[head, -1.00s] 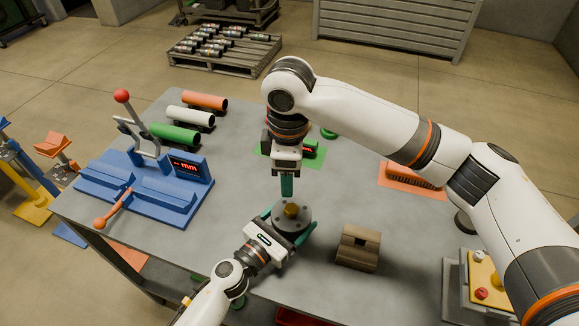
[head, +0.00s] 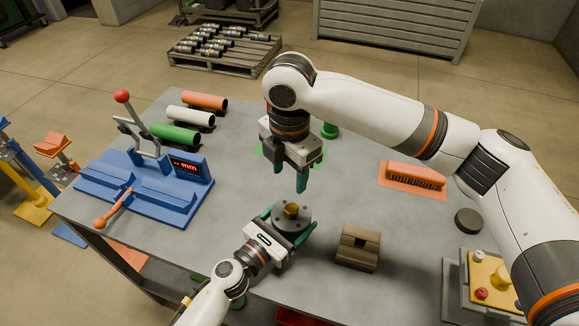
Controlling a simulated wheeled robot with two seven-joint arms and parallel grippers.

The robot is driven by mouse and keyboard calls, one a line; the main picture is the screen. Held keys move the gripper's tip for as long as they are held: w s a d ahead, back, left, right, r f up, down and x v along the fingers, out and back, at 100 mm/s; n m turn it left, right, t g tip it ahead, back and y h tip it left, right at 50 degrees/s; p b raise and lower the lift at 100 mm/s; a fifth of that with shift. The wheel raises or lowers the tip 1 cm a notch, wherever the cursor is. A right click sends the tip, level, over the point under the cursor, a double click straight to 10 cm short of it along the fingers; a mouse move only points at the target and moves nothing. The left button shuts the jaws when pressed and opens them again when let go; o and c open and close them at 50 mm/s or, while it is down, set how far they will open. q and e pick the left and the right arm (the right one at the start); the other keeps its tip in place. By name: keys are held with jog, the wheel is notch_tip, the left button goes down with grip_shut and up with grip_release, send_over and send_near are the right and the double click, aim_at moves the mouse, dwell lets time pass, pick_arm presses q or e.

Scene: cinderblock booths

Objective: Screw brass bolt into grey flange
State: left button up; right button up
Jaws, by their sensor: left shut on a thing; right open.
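The grey flange (head: 290,225) sits low at the middle front of the table, a round dark disc. The brass bolt (head: 291,210) stands upright at its centre, its head showing on top; how deep its thread sits is hidden. My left gripper (head: 289,224) comes in from below with green fingers on both sides of the flange and is shut on it. My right gripper (head: 302,186) hangs above and behind the bolt, pointing down. Its green fingers are apart and empty, clear of the bolt.
A brown notched block (head: 358,248) stands right of the flange. A blue fixture (head: 150,187) with a red-knobbed lever is at left. Orange, white and green tubes (head: 190,117) lie behind it. An orange brush (head: 412,176) and a dark puck (head: 468,221) lie at right.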

aim_at(289, 206)
notch_tip(289, 206, down, 12)
jog(key=shift+r, duration=0.25)
dwell(0.3)
grip_shut()
jog(key=m, duration=0.5)
jog(key=shift+a, duration=0.1)
jog(key=shift+w+m, duration=0.1)
jog(key=shift+m, duration=1.1)
jog(key=m, duration=0.5)
jog(key=shift+w, duration=0.15)
jog(key=shift+w+m, duration=0.1)
jog(key=shift+m, duration=0.9)
jog(key=shift+c, duration=0.5)
grip_release()
